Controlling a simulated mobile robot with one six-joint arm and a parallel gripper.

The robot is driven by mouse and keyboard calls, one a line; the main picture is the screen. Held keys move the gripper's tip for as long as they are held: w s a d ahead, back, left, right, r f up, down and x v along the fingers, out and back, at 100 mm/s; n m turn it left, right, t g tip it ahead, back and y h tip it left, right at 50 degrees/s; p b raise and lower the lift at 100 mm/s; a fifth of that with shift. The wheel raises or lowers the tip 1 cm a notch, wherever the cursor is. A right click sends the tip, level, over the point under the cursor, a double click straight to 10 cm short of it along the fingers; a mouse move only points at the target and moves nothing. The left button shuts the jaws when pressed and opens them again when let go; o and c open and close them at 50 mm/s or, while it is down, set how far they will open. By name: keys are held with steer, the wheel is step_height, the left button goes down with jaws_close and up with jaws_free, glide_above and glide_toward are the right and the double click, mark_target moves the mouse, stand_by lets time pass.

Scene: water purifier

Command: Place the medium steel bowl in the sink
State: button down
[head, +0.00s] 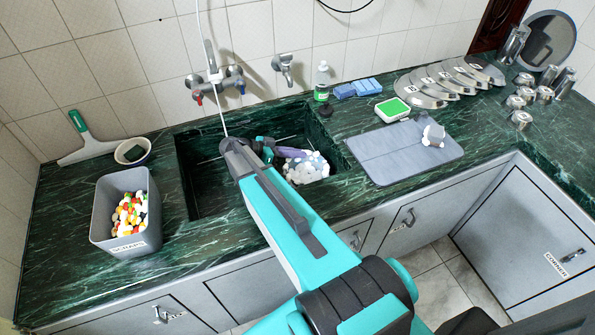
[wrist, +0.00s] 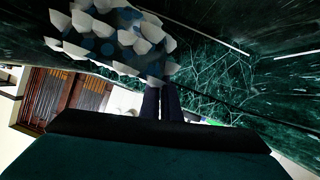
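My gripper (head: 272,150) is down inside the dark green sink (head: 205,188), reaching in from the front. In the wrist view its two dark fingers (wrist: 162,103) are close together, with their tips at the edge of a piece covered in white and bluish clumps (wrist: 112,38). This clump-covered piece also shows in the sink in the head view (head: 306,167), right of the gripper. Its shape looks like a bowl, but the clumps hide most of its surface and I cannot read any size. The fingers appear shut on its edge.
A grey bin (head: 113,205) with colourful scraps stands left of the sink. A tap (head: 214,80) is above it. Right of it are a green bottle (head: 321,83), blue sponges (head: 357,88), a grey mat (head: 385,152) and several steel discs (head: 420,93). Steel cups (head: 521,119) stand farther right.

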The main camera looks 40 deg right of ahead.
mark_target(297, 167)
steer(key=shift+f+p, duration=1.3)
steer(key=shift+f, duration=2.45)
steer(key=shift+f, duration=0.15)
steer(key=shift+f+p, duration=0.8)
steer(key=shift+f, duration=1)
steer(key=c, duration=2.5)
jaws_free()
steer(key=o, duration=0.5)
